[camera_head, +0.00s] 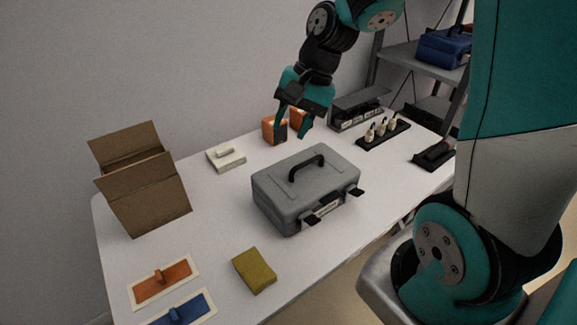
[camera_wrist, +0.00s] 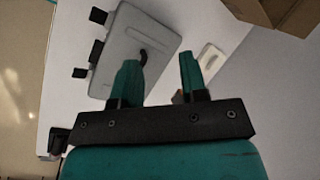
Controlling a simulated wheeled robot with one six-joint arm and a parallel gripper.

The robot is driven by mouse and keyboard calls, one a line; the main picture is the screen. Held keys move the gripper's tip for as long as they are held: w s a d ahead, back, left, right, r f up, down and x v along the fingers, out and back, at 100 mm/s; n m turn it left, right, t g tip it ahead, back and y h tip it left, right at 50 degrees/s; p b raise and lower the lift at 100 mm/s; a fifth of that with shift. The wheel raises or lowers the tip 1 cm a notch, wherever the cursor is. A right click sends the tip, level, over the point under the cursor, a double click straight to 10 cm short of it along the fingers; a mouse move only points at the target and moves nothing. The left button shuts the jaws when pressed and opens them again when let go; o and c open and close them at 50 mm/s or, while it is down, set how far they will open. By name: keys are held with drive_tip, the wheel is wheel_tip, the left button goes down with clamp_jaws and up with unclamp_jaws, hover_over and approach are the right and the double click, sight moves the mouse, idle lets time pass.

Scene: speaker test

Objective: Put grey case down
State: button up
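The grey case (camera_head: 300,192) lies flat on the white table, its black handle (camera_head: 306,164) standing up on the lid and its dark latches facing the front right. My gripper (camera_head: 292,134) is above the table behind the case, with its two teal fingers spread apart and nothing between them. It is clear of the handle. In the wrist view the grey case (camera_wrist: 128,45) lies beyond the fingers, and my open gripper (camera_wrist: 162,60) partly covers the case's lower end and the handle.
A cardboard box (camera_head: 148,195) stands at the left. An olive block (camera_head: 254,270), an orange-handled board (camera_head: 163,281) and a blue-handled one (camera_head: 182,311) lie in front. A white block (camera_head: 226,159), orange objects (camera_head: 274,131) and a bottle tray (camera_head: 383,137) are behind. A shelf stands back right.

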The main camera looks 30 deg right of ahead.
drive_tip(key=s+a+r+n, duration=0.3)
drive_tip(key=s+a+n, duration=0.4)
drive_tip(key=s+n, duration=0.1)
drive_tip(key=s+a+r+n+g, duration=0.1)
drive_tip(key=s+a+r+n, duration=0.1)
drive_tip(key=s+a+n, duration=0.5)
drive_tip(key=shift+s+r+n, duration=0.4)
drive_tip(key=shift+s, duration=0.7)
